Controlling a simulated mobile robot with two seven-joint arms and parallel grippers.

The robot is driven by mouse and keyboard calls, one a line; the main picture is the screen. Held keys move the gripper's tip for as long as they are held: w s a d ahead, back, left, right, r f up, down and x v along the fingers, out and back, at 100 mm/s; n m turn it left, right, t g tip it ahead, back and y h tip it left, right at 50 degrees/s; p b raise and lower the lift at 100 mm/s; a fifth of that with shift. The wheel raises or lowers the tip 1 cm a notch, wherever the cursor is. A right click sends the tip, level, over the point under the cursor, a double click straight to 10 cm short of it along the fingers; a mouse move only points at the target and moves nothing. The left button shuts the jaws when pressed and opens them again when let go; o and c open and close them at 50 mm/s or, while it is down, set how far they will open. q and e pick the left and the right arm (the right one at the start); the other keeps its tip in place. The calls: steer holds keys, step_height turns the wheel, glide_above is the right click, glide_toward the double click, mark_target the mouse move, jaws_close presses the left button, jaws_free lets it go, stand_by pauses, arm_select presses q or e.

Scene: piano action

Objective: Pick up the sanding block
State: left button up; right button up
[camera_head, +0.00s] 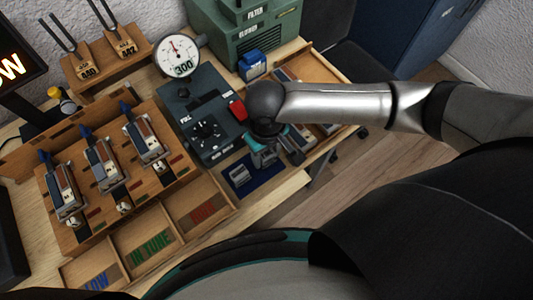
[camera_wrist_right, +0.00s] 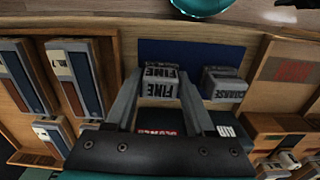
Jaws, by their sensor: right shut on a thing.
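My right gripper (camera_head: 264,158) is at the dark blue mat (camera_head: 268,184) near the table's front edge. In the right wrist view its two fingers (camera_wrist_right: 159,82) stand on either side of a grey sanding block marked FINE (camera_wrist_right: 158,90) and are shut on it. The block is over the blue mat (camera_wrist_right: 190,50); I cannot tell whether it touches it. A second grey block marked COARSE (camera_wrist_right: 224,86) sits apart on the mat, and it also shows in the head view (camera_head: 239,175). In the head view my gripper hides most of the FINE block. My left gripper is not in view.
A grey control box with a dial gauge (camera_head: 178,55) stands behind the mat, with a green box (camera_head: 250,35) farther back. Wooden trays marked LOW, IN TUNE and HIGH (camera_head: 204,207) lie to the left.

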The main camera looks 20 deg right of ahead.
mark_target(266, 153)
jaws_close()
steer(key=shift+r, duration=0.65)
step_height(266, 153, up, 19)
steer(key=p, duration=0.5)
steer(key=shift+f, duration=0.1)
